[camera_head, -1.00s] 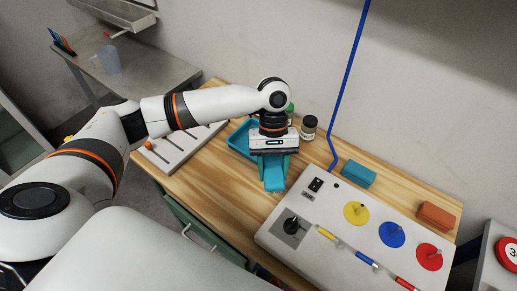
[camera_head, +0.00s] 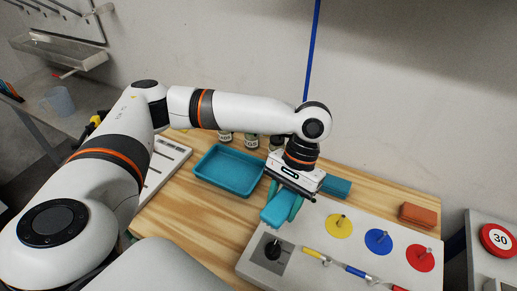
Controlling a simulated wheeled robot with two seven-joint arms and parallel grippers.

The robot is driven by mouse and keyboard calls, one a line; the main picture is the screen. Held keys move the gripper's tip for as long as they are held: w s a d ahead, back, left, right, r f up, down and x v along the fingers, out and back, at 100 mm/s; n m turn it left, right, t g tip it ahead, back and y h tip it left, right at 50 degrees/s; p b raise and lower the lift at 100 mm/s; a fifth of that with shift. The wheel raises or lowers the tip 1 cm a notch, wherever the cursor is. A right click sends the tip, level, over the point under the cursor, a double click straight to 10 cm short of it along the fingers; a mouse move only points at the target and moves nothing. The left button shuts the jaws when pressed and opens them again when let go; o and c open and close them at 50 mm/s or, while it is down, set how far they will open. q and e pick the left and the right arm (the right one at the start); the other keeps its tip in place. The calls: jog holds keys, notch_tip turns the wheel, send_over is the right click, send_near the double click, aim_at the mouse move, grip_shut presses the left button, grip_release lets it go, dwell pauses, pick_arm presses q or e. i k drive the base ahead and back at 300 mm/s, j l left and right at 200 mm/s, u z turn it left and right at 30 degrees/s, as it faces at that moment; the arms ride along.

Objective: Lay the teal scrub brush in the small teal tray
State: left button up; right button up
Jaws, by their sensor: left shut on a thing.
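My left gripper (camera_head: 283,207) is shut on a light teal block that looks like the teal scrub brush (camera_head: 275,211). It holds it tilted, over the left back part of the grey panel, to the right of the tray. The fingers hide part of it, and I cannot tell whether it touches the panel. The small teal tray (camera_head: 205,177) lies on the wooden table to the left of the gripper and looks empty. My right gripper is not in view.
A darker teal block (camera_head: 337,187) lies behind the gripper, partly hidden. An orange block (camera_head: 418,215) is further right. The grey panel (camera_head: 313,226) carries a black knob and colored discs. Jars (camera_head: 251,142) stand behind the tray. Bare wood (camera_head: 190,213) is in front of it.

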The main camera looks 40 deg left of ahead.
aim_at(221, 169)
jog(key=k+j+z, duration=0.1)
jog(key=j+z, duration=0.15)
jog(key=j, duration=0.2)
jog(key=k+j+z, duration=0.1)
jog(key=j+z, duration=0.2)
jog(key=k+j+z, duration=0.25)
jog(key=j, duration=0.25)
jog(key=k+j, duration=0.1)
jog(key=j, duration=0.2)
jog(key=k+j, duration=0.15)
jog(key=j, duration=0.15)
jog(key=k+j, duration=0.1)
jog(key=j, duration=0.2)
jog(key=z, duration=0.05)
